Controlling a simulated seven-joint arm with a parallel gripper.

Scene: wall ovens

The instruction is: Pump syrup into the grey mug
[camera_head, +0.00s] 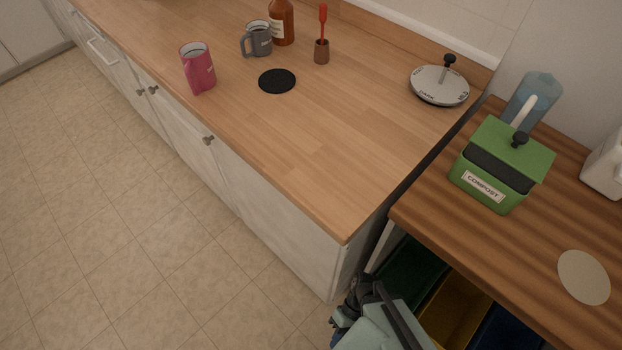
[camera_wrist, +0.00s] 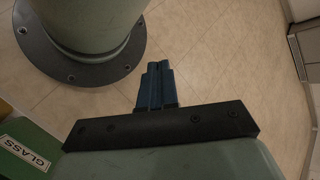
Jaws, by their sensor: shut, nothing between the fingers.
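The grey mug (camera_head: 257,39) stands upright on the wooden counter at the back, in the head view. A brown bottle (camera_head: 283,24) with a pale label stands just behind and right of it; its top is cut off by the picture edge, so no pump shows. My gripper shows in the wrist view (camera_wrist: 157,72) with its dark fingers together and nothing between them, above the tiled floor. In the head view my arm is low at the bottom, in front of the counters and far from the mug and bottle.
A pink mug (camera_head: 198,68), a black round mat (camera_head: 277,81), a small brown cup with a red utensil (camera_head: 322,50) and a round dial (camera_head: 439,85) are on the counter. A green compost box (camera_head: 501,164) and a blue pitcher (camera_head: 532,101) stand on the right-hand counter.

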